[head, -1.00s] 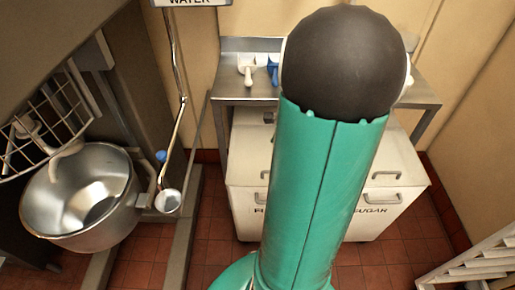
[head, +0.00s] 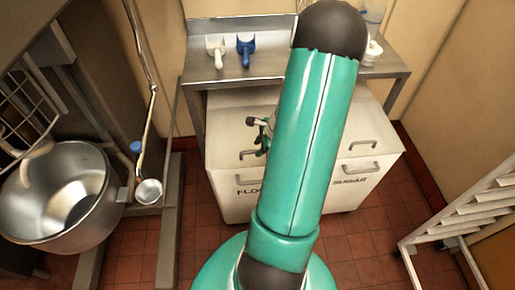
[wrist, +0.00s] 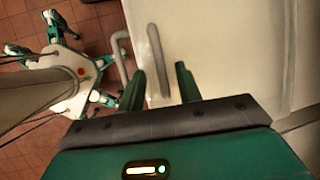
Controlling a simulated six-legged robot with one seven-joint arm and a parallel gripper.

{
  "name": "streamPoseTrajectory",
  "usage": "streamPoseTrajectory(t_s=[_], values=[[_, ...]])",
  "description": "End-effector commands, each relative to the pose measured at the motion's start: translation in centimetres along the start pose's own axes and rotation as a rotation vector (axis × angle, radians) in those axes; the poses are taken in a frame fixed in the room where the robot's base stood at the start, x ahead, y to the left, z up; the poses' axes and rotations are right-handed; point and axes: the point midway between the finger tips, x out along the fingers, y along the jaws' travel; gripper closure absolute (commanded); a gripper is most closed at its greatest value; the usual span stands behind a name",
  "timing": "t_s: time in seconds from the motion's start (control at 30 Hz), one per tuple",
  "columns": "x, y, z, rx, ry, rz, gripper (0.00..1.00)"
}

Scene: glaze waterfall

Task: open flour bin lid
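The white flour bin (head: 228,170) stands left of the sugar bin under the steel table, partly hidden behind my arm. Its lid looks closed and has a bar handle (head: 247,154) near the front edge. In the wrist view the pale lid (wrist: 210,45) fills the right, and the lid handle (wrist: 154,60) reaches between my finger tips. My gripper (wrist: 160,72) is open, its two green fingers on either side of the handle, nearer on the left; contact cannot be told. In the head view my gripper (head: 259,134) shows partly beside the arm, above the lid's front.
A second handle (wrist: 121,50) is on the bin's front. The sugar bin (head: 372,150) adjoins on the right. White and blue scoops (head: 246,47) are on the steel table (head: 200,70) above. A mixing bowl (head: 60,195) stands left, a slatted rack (head: 470,215) right. Floor in front is clear.

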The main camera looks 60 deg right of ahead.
Motion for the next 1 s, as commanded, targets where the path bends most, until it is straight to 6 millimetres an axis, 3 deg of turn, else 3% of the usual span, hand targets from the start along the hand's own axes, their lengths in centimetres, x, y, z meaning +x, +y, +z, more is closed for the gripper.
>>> streamPoseTrajectory(t_s=[0.2, 0.47, 0.67, 1.0], values=[[1.9, 0.0, 0.0, 0.000, -0.001, 0.001, 0.66], [2.0, 0.0, 0.0, -0.001, 0.000, 0.000, 0.66], [2.0, 0.0, 0.0, -0.001, 0.000, 0.000, 1.00], [2.0, -0.5, 0.0, -0.002, 0.000, 0.000, 1.00]])
